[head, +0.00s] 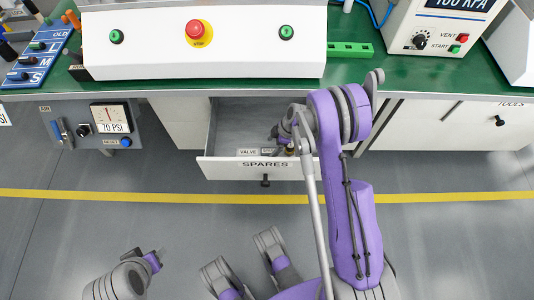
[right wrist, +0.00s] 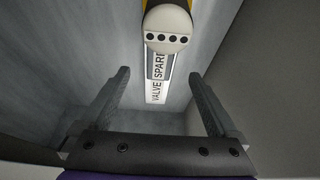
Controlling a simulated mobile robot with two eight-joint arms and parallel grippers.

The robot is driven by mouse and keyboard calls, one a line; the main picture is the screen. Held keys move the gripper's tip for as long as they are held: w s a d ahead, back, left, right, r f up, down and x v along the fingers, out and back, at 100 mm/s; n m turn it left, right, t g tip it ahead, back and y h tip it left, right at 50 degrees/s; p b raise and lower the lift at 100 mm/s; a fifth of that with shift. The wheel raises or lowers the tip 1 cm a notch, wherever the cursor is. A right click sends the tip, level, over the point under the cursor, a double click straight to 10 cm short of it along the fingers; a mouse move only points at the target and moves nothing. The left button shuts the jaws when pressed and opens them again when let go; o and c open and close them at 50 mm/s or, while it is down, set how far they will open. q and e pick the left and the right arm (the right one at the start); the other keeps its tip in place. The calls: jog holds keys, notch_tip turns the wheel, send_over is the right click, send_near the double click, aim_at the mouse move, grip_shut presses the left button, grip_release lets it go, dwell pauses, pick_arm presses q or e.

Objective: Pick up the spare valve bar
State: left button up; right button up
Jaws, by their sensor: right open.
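The spare valve bar (right wrist: 166,40) shows in the right wrist view as a pale, rounded piece with a row of dark holes and yellow behind it; its far part is cut off by the frame. It is in the open SPARES drawer (head: 225,168), by a label strip (right wrist: 156,85) reading VALVE SPARE. My right gripper (right wrist: 160,74) is open and empty, its fingers pointing down into the drawer to either side of the label, with the bar ahead of the tips. In the head view my right arm mostly hides the bar. My left gripper (head: 153,258) is low at the left, away from the drawer.
The drawer's walls stand close around my right gripper. Above the drawer is the green bench (head: 350,70) with a white control panel (head: 250,45) with a red stop button. A gauge box (head: 92,125) is at the left. The floor in front is clear.

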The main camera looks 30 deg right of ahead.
aim_at(267, 151)
jog(key=b+x, duration=0.1)
jog(key=x, duration=0.3)
jog(key=shift+w+f, duration=0.15)
jog(key=shift+f, duration=0.15)
jog(key=shift+r, duration=0.1)
grip_shut()
